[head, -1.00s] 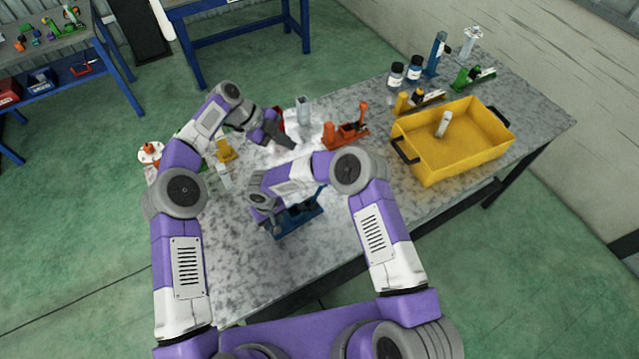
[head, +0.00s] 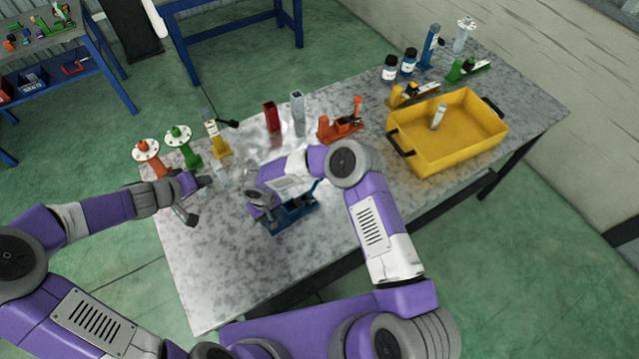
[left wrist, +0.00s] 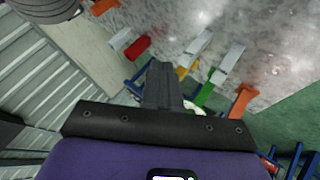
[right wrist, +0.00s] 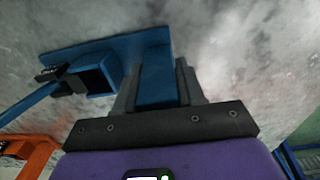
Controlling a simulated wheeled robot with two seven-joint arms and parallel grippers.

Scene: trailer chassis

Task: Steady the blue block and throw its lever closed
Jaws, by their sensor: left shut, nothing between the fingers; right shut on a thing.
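The blue block (head: 297,218) stands on the grey speckled table near its front edge, partly hidden by my right arm. My right gripper (right wrist: 158,82) is shut on an upright blue part of it in the right wrist view. In that view the block's base (right wrist: 75,55) lies flat on the table, and its blue lever (right wrist: 28,104) sticks out to the lower left, away from my fingers. My left gripper (head: 190,218) is shut and empty, above the table's left part, well left of the block. Its closed fingers (left wrist: 162,88) also show in the left wrist view.
Orange (head: 147,150), green (head: 180,138) and yellow (head: 215,135) fixtures stand at the table's left end. Red (head: 271,117) and grey (head: 297,106) posts and an orange clamp (head: 340,128) stand behind the block. A yellow tray (head: 440,165) is at right. The front-left tabletop is clear.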

